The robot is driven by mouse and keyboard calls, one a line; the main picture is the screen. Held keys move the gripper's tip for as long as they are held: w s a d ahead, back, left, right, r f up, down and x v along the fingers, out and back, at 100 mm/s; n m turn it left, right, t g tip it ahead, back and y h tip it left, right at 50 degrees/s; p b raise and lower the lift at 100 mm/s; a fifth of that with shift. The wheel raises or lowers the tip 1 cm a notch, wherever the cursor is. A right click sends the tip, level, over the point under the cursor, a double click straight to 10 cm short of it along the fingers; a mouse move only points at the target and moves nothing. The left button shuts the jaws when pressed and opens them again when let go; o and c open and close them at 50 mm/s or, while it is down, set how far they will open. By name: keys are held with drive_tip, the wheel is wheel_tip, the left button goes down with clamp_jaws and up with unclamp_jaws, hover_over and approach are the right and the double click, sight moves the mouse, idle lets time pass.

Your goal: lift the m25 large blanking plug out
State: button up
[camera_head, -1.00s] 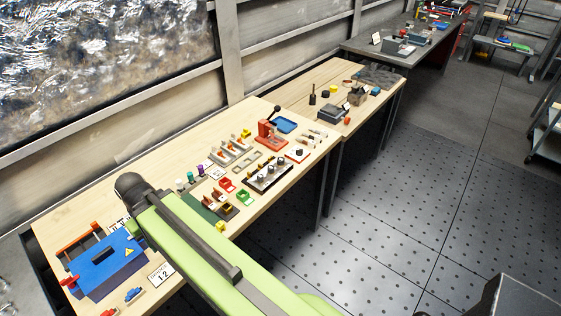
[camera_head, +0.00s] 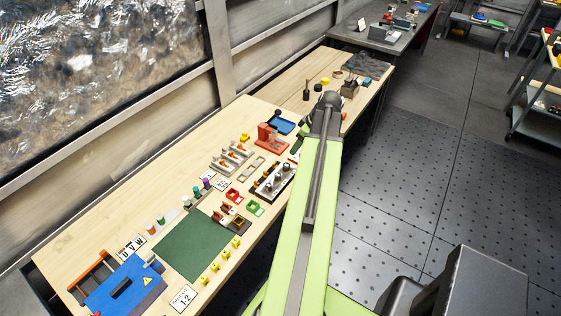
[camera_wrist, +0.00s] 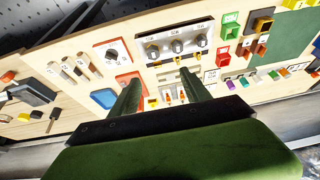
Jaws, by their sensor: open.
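A pale panel with a dark edge (camera_head: 263,193) holds three grey knob-like plugs near the bench's front edge. In the wrist view the panel (camera_wrist: 165,60) lies beyond my fingers, with its plugs (camera_wrist: 177,47) in a row. Their small labels are too blurred to read, so I cannot tell which is the M25 large one. A white card (camera_wrist: 103,44) with one dark round piece lies left of the panel. My gripper (camera_wrist: 162,88) is open and empty, its green fingers pointing towards the bench, apart from the panel.
A red press-like fixture (camera_head: 270,136), a blue tray (camera_head: 283,127) and grey racks (camera_head: 230,157) stand close behind the panel. Red (camera_head: 233,196) and green (camera_head: 255,208) boxes sit left of it. A green mat (camera_head: 193,245) is bare. A blue toolbox (camera_head: 120,290) stands at front left.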

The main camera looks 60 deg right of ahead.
sight(287, 165)
drive_tip(key=b+x, duration=0.5)
drive_tip(key=d+b+x, duration=0.1)
drive_tip(key=b+x, duration=1)
drive_tip(key=x, duration=0.1)
drive_tip(key=shift+s+d+f, duration=0.15)
drive_tip(key=shift+s+d, duration=0.15)
drive_tip(key=shift+s, duration=0.1)
clamp_jaws()
